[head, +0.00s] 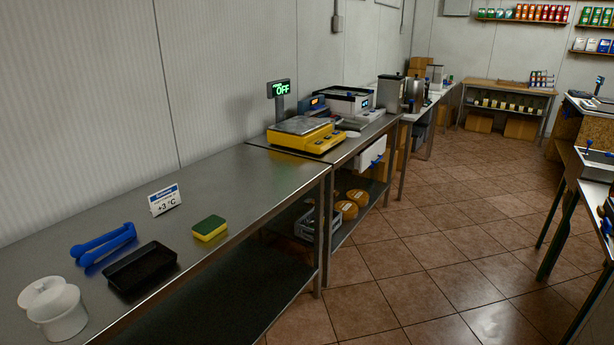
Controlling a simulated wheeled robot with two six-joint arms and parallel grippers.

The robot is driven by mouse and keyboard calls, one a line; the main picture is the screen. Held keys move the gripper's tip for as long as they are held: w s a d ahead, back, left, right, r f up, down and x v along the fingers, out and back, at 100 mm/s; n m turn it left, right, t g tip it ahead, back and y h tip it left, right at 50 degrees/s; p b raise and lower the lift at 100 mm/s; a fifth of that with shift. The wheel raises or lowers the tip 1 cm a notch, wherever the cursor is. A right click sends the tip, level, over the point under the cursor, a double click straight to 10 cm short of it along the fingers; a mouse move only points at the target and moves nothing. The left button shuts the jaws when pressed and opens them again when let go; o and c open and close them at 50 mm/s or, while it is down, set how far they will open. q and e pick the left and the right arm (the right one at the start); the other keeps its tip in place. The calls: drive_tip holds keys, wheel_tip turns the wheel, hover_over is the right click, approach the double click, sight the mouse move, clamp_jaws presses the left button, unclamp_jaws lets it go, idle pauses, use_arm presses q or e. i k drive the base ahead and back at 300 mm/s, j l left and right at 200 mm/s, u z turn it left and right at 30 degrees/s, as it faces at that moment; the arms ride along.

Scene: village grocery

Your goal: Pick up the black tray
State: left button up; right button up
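The black tray (141,267) is a small, shallow rectangular tray. It lies flat and looks empty on the steel table at the lower left of the head view, close to the table's front edge. Nothing visible covers it. Neither of my grippers shows in the head view.
A yellow scale (305,134) stands farther along. The tiled floor (400,270) in front is clear.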

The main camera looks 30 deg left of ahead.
sight(129, 274)
drive_tip(key=i+u, duration=0.4)
drive_tip(key=i+l+u, duration=0.15)
drive_tip(key=i+u, duration=0.2)
drive_tip(key=i+l+u, duration=0.25)
drive_tip(key=u, duration=0.15)
drive_tip(key=i+l+u, duration=0.35)
